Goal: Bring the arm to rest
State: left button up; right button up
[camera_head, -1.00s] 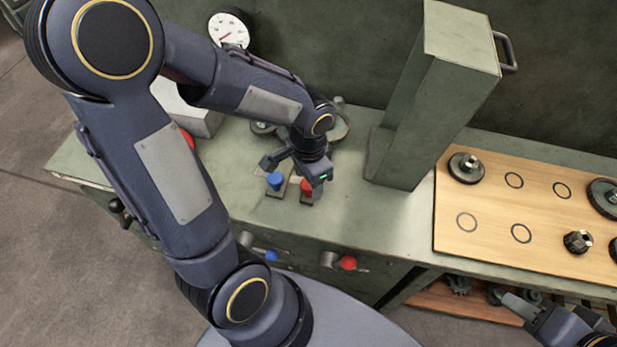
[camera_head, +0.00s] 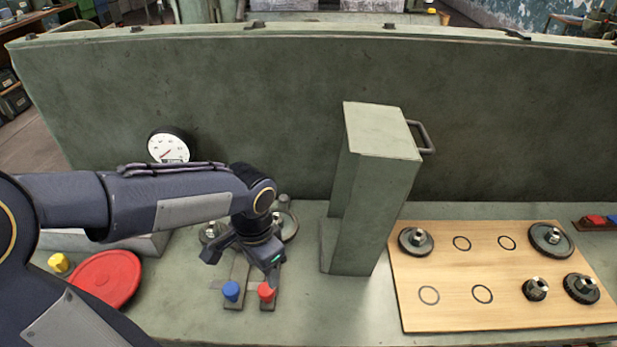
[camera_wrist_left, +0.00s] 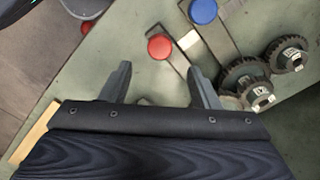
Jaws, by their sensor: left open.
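My left arm comes in from the left in the head view. Its gripper (camera_head: 240,258) hangs over the bench, just behind a blue-knobbed lever (camera_head: 231,291) and a red-knobbed lever (camera_head: 267,292). In the left wrist view the two fingers (camera_wrist_left: 160,85) stand apart with nothing between them. The red knob (camera_wrist_left: 160,46) lies ahead of the fingertips, and the blue knob (camera_wrist_left: 203,11) is farther up and right. I see no contact between the fingers and either knob. My right gripper does not show in the current views.
A tall green box (camera_head: 370,200) with a side handle stands right of the arm. A wooden board (camera_head: 450,310) holds several gears and ring marks. A round gauge (camera_head: 169,147), a red disc (camera_head: 106,278) and a yellow knob (camera_head: 59,262) are at left. Gears (camera_wrist_left: 245,82) sit near the levers.

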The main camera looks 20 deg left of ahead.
pick_arm(q)
jog(key=shift+s+r, duration=0.15)
jog(key=s+d+r+n+t+h, duration=0.1)
jog(key=s+r+n+t+h, duration=0.2)
jog(key=s+r+n+t, duration=0.2)
jog(key=s+n, duration=0.2)
jog(key=s, duration=0.2)
jog(key=shift+s+d+n+t+h, duration=0.25)
jog(key=shift+d+n+t+h, duration=0.05)
jog(key=shift+h, duration=0.1)
